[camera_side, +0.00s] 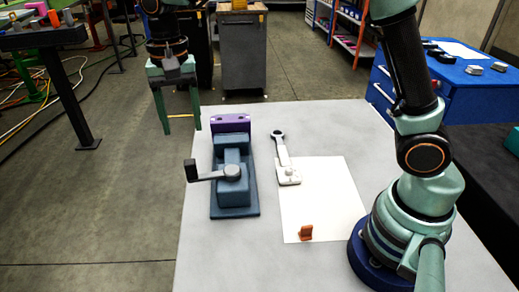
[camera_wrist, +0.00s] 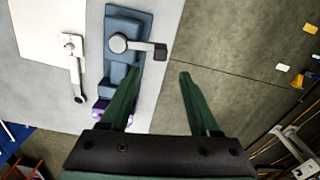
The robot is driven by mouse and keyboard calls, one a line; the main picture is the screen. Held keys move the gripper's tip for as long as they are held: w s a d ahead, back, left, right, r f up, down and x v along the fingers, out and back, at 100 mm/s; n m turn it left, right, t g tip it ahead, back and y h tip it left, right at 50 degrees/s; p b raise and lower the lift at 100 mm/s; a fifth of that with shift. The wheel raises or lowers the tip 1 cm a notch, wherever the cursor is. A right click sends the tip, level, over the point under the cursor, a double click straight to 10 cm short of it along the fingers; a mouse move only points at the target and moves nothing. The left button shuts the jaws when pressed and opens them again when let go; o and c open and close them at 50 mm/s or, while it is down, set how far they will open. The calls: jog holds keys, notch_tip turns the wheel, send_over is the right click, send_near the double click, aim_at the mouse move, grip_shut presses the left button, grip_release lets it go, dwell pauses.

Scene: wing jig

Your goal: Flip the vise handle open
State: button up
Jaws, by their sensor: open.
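The blue vise (camera_side: 233,187) stands on the table, with a purple block (camera_side: 230,124) at its far end. Its grey handle (camera_side: 209,177) points left from a round hub on top, with a dark upright knob (camera_side: 191,170) at its tip past the vise's left edge. In the wrist view the handle (camera_wrist: 136,46) points right from its hub, the knob (camera_wrist: 160,52) at its end. My gripper (camera_side: 178,120) is high beyond the table's far left corner, fingers down. In the wrist view my gripper (camera_wrist: 157,82) is open and empty, apart from the handle. The purple block is partly hidden there.
A white and grey lever clamp (camera_side: 285,163) stands right of the vise, at the edge of a white sheet (camera_side: 325,200). A small orange-brown piece (camera_side: 306,232) is on the sheet's near edge. The grey table (camera_side: 205,265) is clear at the front left.

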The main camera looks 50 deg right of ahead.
aim_at(190, 162)
notch_tip(190, 162, down, 12)
jog(key=shift+f, duration=0.1)
dwell(0.5)
grip_shut()
dwell(1.3)
